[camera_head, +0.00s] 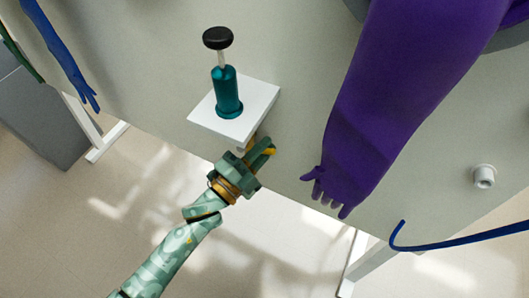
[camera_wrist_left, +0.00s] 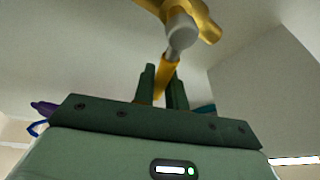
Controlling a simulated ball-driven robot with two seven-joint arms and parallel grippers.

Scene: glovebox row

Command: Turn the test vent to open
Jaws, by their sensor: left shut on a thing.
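The test vent shows in the left wrist view as a yellow body (camera_wrist_left: 206,24) with a grey rounded hub (camera_wrist_left: 182,34) and a yellow lever (camera_wrist_left: 167,70) slanting down from it. My left gripper (camera_wrist_left: 162,82) has its two dark green fingers on either side of this lever, shut on it. In the head view my left gripper (camera_head: 262,148) is at the front edge of the glovebox, just below a white plate (camera_head: 262,98). A bit of yellow shows at its fingers there; most of the vent is hidden under the plate. My right gripper is not in view.
A teal cylinder (camera_head: 227,92) with a black knob (camera_head: 217,38) stands on the white plate. A large purple glove (camera_head: 375,125) hangs to the right, its fingers near my left gripper. Blue gloves and a small grey port (camera_head: 484,176) are farther off. Open floor lies below.

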